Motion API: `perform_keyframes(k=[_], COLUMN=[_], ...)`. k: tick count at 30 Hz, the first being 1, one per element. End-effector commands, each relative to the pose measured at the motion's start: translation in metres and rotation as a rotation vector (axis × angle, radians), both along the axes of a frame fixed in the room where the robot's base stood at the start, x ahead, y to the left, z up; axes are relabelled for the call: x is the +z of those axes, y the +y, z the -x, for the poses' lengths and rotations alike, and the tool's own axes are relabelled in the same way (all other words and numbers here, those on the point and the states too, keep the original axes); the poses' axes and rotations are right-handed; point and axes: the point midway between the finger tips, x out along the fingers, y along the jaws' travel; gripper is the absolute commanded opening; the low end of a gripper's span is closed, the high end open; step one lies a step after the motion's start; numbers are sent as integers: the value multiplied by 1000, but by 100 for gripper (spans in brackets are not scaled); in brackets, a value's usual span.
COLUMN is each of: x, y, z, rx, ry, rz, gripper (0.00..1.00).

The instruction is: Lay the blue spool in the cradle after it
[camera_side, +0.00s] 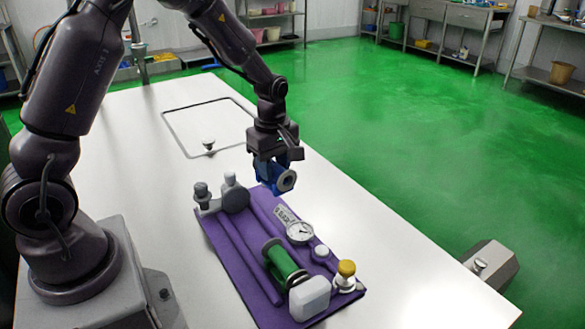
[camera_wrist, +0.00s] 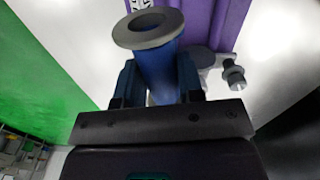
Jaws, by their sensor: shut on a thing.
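My gripper (camera_side: 276,158) is shut on the blue spool (camera_side: 274,184) and holds it near the far end of the purple mat (camera_side: 219,252). The spool's grey ring-shaped flange faces the near right. In the wrist view the blue spool (camera_wrist: 160,75) stands out between both fingers of my gripper (camera_wrist: 158,88), its open flange away from the palm. A green spool (camera_side: 279,259) lies on the near part of the mat. I cannot make out a cradle for certain; the mat has long purple ridges with grooves between them.
The mat also carries a dial gauge (camera_side: 299,232), a white block (camera_side: 310,298), a yellow-capped fitting (camera_side: 346,272) and a grey round-bodied fitting (camera_side: 236,199). A small knobbed piece (camera_side: 208,144) stands at a dark rectangular outline.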

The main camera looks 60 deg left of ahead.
Motion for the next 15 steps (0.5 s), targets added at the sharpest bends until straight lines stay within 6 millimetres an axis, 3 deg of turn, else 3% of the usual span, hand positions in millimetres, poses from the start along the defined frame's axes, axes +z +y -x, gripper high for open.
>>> perform_keyframes(k=[6,15], x=[8,-35], y=[-7,-23], z=[27,64], rx=[-8,-98], ry=[0,5], rz=[0,1], gripper=[0,0])
